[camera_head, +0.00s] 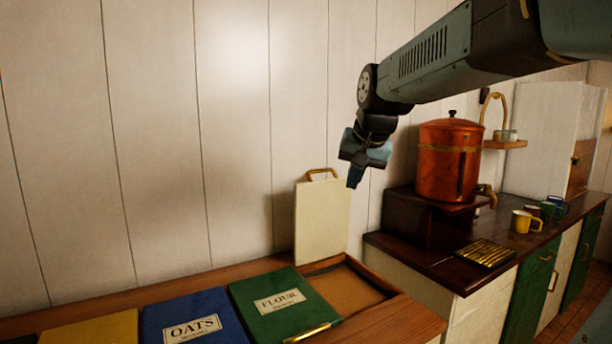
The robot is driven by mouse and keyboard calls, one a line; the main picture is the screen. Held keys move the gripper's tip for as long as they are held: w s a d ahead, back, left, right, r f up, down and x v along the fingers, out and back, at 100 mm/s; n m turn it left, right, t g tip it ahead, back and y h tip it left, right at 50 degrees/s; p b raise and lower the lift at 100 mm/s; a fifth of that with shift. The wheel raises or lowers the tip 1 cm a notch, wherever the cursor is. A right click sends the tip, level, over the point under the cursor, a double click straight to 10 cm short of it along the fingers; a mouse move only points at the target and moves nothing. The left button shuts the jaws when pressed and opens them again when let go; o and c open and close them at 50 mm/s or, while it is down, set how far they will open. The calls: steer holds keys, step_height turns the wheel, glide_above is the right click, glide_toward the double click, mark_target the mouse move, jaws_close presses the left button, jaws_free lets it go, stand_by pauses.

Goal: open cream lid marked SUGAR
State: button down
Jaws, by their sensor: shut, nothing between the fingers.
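A cream lid (322,217) stands upright, raised against the white plank wall, with a brass-coloured handle (322,172) on its top edge. No SUGAR lettering shows on the face turned to me. In front of it the right-hand compartment (345,287) of the wooden bin is open, and its brown inside shows. My gripper (355,181) is shut and empty, pointing down. In the picture it is just right of the lid's upper right corner; it appears apart from the lid, though the depth between them is hard to judge.
Left of the open compartment are closed lids: green FLOUR (284,304), blue OATS (193,320) and a yellow one (90,332). To the right, a dark counter (408,241) holds a copper urn (448,160), mugs (526,221) and a brass grate (485,252).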

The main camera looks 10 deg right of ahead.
mark_target(318, 182)
steer(key=w+d+r+m, duration=0.1)
steer(key=w+m, duration=0.1)
steer(key=w, duration=0.8)
steer(key=w+d+r+m, duration=0.1)
steer(key=w+r+m, duration=0.1)
steer(key=w, duration=0.7)
steer(key=shift+t, duration=0.3)
steer(key=x, duration=0.3)
steer(key=a+x, duration=0.1)
steer(key=x, duration=0.3)
steer(key=w+a+r+x, duration=0.1)
steer(key=x, duration=0.3)
steer(key=shift+w+f, duration=0.1)
steer(key=shift+f, duration=0.05)
steer(key=shift+w+a, duration=0.5)
steer(key=w, duration=0.2)
steer(key=w+a, duration=0.1)
steer(key=w, duration=0.2)
steer(key=shift+w+a, duration=0.3)
steer(key=shift+a, duration=0.1)
steer(key=shift+s, duration=0.1)
